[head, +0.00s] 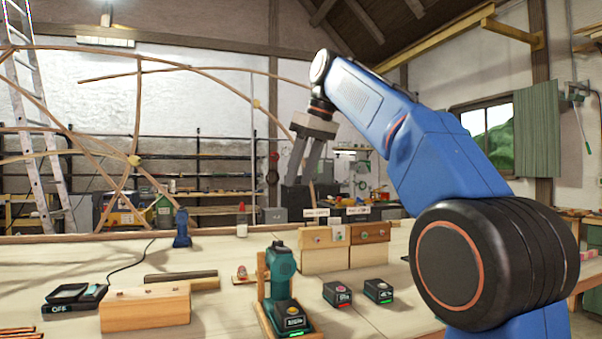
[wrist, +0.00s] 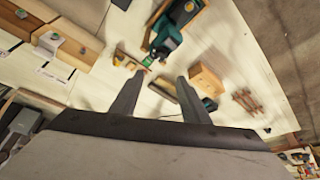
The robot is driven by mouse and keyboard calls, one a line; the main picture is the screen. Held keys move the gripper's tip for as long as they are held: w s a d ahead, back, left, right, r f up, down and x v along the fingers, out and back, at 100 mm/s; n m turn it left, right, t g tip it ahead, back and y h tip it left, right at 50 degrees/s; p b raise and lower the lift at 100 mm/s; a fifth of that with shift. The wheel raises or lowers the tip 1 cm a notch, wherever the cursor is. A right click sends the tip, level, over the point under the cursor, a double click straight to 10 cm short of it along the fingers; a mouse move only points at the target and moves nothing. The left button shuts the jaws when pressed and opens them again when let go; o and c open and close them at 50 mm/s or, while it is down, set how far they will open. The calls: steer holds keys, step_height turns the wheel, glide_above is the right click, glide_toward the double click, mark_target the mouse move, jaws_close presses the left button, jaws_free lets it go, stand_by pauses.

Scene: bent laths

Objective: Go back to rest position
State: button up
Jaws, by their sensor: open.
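My gripper (head: 302,178) hangs from my raised blue arm above the back part of the workbench (head: 220,258). Its two grey fingers point down and stand apart with nothing between them. In the wrist view my gripper (wrist: 158,82) is also open and empty, and the bench below it shows between and beyond the fingers. It touches nothing that I can see.
A teal drill (head: 280,262) stands in a wooden holder at the front middle. Two battery packs (head: 337,293) lie to its right. Wooden boxes (head: 325,258) stand behind. A wooden block (head: 145,306) and a charger (head: 75,297) are at left. Bent laths (head: 190,66) arch behind.

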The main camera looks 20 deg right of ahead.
steer(key=shift+s+r, duration=0.1)
steer(key=shift+r, duration=0.15)
stand_by(0.3)
steer(key=s+d+f+m, duration=0.1)
steer(key=s+f+m, duration=0.1)
steer(key=s+f, duration=0.8)
steer(key=s+d+f+m+h, duration=0.1)
steer(key=s+f, duration=1)
steer(key=f, duration=1.2)
steer(key=s+d+f+m+t+h, duration=0.1)
steer(key=s+f+m, duration=0.2)
steer(key=s+f, duration=0.7)
step_height(320, 180, down, 6)
steer(key=shift+s+d+f+m, duration=0.15)
steer(key=shift+s+d+m, duration=0.15)
steer(key=shift+d, duration=0.1)
